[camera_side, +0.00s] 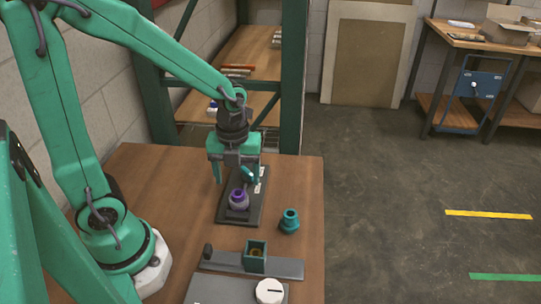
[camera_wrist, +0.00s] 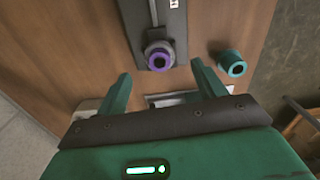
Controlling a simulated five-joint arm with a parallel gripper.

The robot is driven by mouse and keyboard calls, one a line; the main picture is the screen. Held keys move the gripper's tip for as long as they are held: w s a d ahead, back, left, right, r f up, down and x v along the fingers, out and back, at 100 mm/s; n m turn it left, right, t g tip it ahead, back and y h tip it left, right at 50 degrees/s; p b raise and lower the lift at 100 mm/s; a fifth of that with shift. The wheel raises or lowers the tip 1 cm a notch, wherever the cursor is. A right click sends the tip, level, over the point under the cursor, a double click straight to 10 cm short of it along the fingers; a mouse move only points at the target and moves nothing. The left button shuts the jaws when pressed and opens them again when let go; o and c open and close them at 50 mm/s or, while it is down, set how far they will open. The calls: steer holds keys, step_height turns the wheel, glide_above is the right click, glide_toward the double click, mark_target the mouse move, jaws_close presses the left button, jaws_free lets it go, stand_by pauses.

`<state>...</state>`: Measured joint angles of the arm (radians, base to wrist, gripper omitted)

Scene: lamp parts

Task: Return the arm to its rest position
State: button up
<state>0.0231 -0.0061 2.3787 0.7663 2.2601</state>
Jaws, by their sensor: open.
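My gripper (camera_side: 234,176) is open and empty, above the wooden table near the dark plate. It also shows in the wrist view (camera_wrist: 160,82), fingers spread apart. A grey and purple round lamp part (camera_side: 238,198) sits on the dark plate (camera_side: 226,216). In the wrist view the purple ring (camera_wrist: 159,60) lies just beyond and between the fingertips, apart from them. A teal lamp part (camera_side: 289,222) stands on the table to the right of the plate, and shows right of the fingers in the wrist view (camera_wrist: 232,64).
A grey bar with a square green holder (camera_side: 255,257) lies at the front of the table (camera_side: 150,165). A white round piece (camera_side: 269,291) rests on a grey plate at the front edge. A green shelf rack (camera_side: 292,70) stands behind the table. Open floor lies right.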

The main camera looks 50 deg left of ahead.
steer(key=shift+r, duration=0.8)
steer(key=s+r+n+t, duration=0.2)
steer(key=r+n, duration=0.4)
steer(key=n, duration=0.7)
steer(key=s+r+n+t, duration=0.3)
steer(key=r+n, duration=0.3)
steer(key=n, duration=0.7)
steer(key=shift+s+a+r+t, duration=0.3)
steer(key=shift+s+a+r, duration=0.1)
steer(key=shift+s, duration=0.15)
